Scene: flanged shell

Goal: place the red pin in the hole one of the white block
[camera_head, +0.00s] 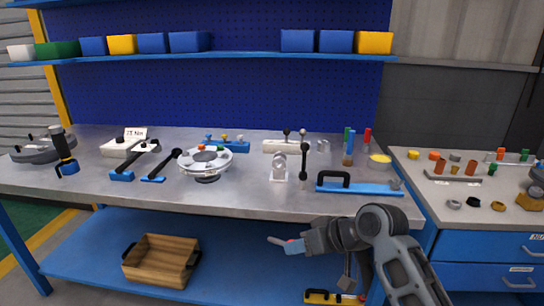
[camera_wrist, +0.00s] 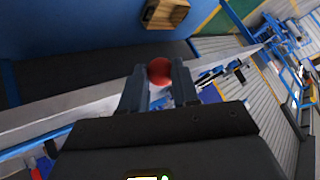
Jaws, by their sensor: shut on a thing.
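My gripper (camera_head: 284,243) is in front of the bench's front edge and below the tabletop, pointing left. In the wrist view the pin's round red end (camera_wrist: 160,71) sits between the two fingertips (camera_wrist: 160,82); the rest is hidden. A white block (camera_head: 286,147) stands at the back middle of the bench, with grey round-headed pins upright on it. Its holes are too small to make out. The gripper is well apart from it.
A silver flanged disc (camera_head: 205,160), a small grey stand (camera_head: 279,168) and a blue bar with a black handle (camera_head: 360,188) lie nearer the front. A blue block with knobbed pins (camera_head: 228,146) is left of the white block. A wooden crate (camera_head: 161,260) sits on the lower shelf.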

